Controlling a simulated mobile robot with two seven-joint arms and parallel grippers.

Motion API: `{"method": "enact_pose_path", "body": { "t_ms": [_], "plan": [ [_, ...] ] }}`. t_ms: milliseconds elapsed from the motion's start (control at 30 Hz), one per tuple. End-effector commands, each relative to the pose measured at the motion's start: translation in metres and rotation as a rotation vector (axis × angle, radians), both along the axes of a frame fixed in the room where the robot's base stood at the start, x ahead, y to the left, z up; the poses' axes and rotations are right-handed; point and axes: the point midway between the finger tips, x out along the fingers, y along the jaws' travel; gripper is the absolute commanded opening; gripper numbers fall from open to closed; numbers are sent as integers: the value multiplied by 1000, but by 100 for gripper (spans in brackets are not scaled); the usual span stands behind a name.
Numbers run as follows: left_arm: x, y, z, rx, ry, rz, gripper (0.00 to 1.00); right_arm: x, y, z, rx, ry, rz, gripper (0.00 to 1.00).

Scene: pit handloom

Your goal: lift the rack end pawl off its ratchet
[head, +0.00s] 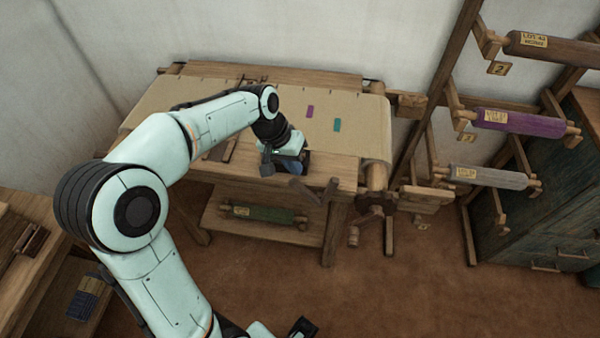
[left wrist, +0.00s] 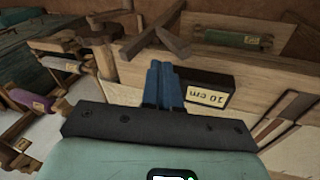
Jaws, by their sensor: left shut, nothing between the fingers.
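My left gripper (head: 303,170) is at the loom's front right, above the front edge of the wooden beam (head: 345,172). In the left wrist view its blue fingers (left wrist: 164,86) are together with nothing between them. A crossed wooden handle (head: 316,190) sticks out just in front of the gripper; it also shows in the left wrist view (left wrist: 165,38), just beyond the fingertips. I cannot tell whether they touch. I cannot make out the pawl or ratchet clearly. A dark fingertip, perhaps of my right gripper (head: 300,327), shows at the bottom edge.
A black block labelled "10 cm" (left wrist: 207,92) is right beside the fingers. Cloth (head: 362,125) with purple and teal patches covers the loom. A spool rack (head: 440,90) stands at right. A green spool (head: 262,214) lies below the loom. The floor (head: 400,290) in front is clear.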

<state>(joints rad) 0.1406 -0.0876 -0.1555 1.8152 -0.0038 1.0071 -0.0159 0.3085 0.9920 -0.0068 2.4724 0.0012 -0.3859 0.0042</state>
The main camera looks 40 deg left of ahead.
Motion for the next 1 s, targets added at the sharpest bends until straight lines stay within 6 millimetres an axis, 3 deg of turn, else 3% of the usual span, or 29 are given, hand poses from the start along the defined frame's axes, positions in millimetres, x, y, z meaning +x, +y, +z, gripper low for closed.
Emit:
{"method": "enact_pose_path", "body": {
  "t_ms": [100,333,1000],
  "plan": [
    [-7,10,22,1,-4,3,0,1,1,3,1,-1,3,86],
    [-16,20,44,0,-3,2,0,2,1,5,1,-2,1,86],
    [-17,21,47,-1,-3,-1,0,2,1,5,2,-2,1,86]
  ]
}}
